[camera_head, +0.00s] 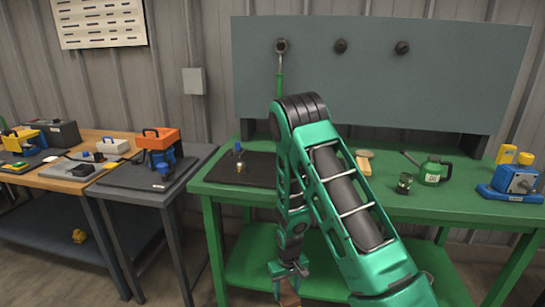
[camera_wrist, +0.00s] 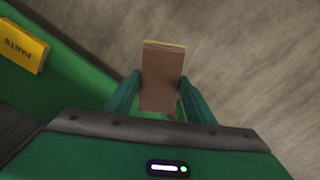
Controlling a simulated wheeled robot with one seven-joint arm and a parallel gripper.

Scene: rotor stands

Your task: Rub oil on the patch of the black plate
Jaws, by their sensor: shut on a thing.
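My gripper (camera_wrist: 160,85) is shut on a flat brown block (camera_wrist: 161,78) with a paler layered far edge. In the head view, my gripper (camera_head: 288,268) hangs low in front of the green bench, with the block (camera_head: 289,299) at the bottom edge of the picture. A flat black plate (camera_head: 226,172) lies on the left part of the green bench, partly hidden by my arm. A small blue-topped item stands on it. I cannot make out the patch. A green oil can (camera_head: 432,172) with a long spout stands on the bench's right side.
The green bench (camera_head: 400,208) has a lower shelf (camera_head: 248,255). A small dark jar (camera_head: 404,183), a wooden-handled item (camera_head: 363,163) and a blue device (camera_head: 515,182) stand on top. A yellow PARTS box (camera_wrist: 22,48) shows in the wrist view. Other benches stand at left.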

